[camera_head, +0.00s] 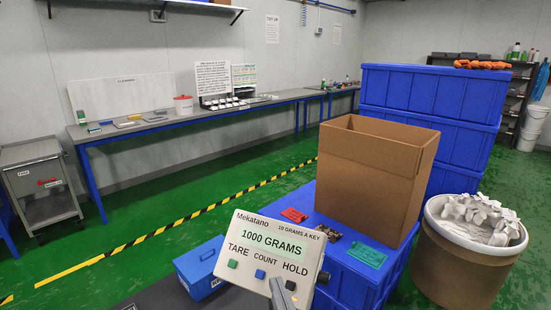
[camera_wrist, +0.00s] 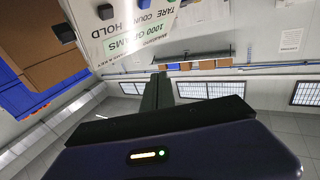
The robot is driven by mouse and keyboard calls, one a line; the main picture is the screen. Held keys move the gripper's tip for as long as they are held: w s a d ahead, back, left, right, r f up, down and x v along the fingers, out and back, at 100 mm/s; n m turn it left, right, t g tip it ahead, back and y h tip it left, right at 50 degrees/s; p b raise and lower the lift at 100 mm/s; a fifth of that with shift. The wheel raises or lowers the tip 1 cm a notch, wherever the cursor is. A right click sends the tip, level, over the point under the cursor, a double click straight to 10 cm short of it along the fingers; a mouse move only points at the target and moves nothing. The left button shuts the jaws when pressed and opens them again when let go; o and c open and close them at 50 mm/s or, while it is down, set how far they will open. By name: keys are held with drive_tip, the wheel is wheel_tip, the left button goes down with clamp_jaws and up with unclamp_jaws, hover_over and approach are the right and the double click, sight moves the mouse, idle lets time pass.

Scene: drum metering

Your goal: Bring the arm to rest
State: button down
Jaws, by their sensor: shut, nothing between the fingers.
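My gripper (camera_wrist: 160,78) shows in the wrist view, its dark fingers together with nothing between them. In the head view the panel (camera_head: 250,277) reads "1000 GRAMS" and has TARE, COUNT and HOLD keys in green, blue and dark. A narrow grey part overlaps the panel's lower edge there; I cannot tell surely whether it is my gripper.
A cardboard box (camera_head: 372,177) stands on blue crates behind the panel. A brown drum (camera_head: 463,275) with white pieces stands at the right. A blue box (camera_head: 199,284) sits left of the panel. A long bench (camera_head: 152,127) lines the wall; green floor between is clear.

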drive_tip(key=s+d+f+g+h, duration=0.1)
drive_tip(key=s+d, duration=0.5)
drive_tip(key=s, duration=0.7)
drive_tip(key=s+d+f+m+g+h, duration=0.1)
drive_tip(key=s+d+f, duration=0.3)
drive_tip(key=s, duration=0.8)
drive_tip(key=s+d+f+m+g+h, duration=0.1)
drive_tip(key=s+d+f+h, duration=0.2)
drive_tip(key=s+d, duration=0.6)
drive_tip(key=s, duration=0.4)
drive_tip(key=shift+s, duration=0.35)
drive_tip(key=shift+d, duration=0.1)
